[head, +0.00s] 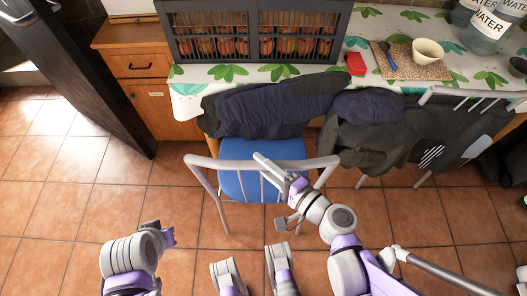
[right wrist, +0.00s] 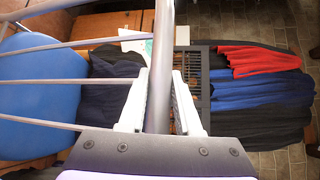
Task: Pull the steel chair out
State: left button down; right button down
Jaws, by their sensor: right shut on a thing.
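The steel chair (head: 205,162) has a grey tubular frame, a back with thin spindles and a blue seat (head: 262,150). It stands at the table's near side, with the far part of its seat under dark cloth. My right gripper (head: 268,168) reaches in from the lower right and is shut on the chair's top back rail. In the right wrist view the rail (right wrist: 160,65) runs between its two fingers (right wrist: 160,105), and the blue seat (right wrist: 38,95) shows at left. Links of my left arm show at the lower left of the head view; its gripper is not visible.
The table (head: 190,88) has a leaf-patterned cloth and holds a dark crate (head: 250,58), water bottles (head: 488,22) and a bowl (head: 427,50). Another chair (head: 470,94) draped with dark clothes stands at right. A dark post (head: 95,75) stands at left. Tiled floor (head: 185,215) is open in front.

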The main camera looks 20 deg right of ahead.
jog(key=shift+s, duration=0.1)
jog(key=c, duration=0.6)
grip_release()
pick_arm(q)
jog(key=shift+s+d, duration=0.1)
jog(key=shift+s, duration=0.05)
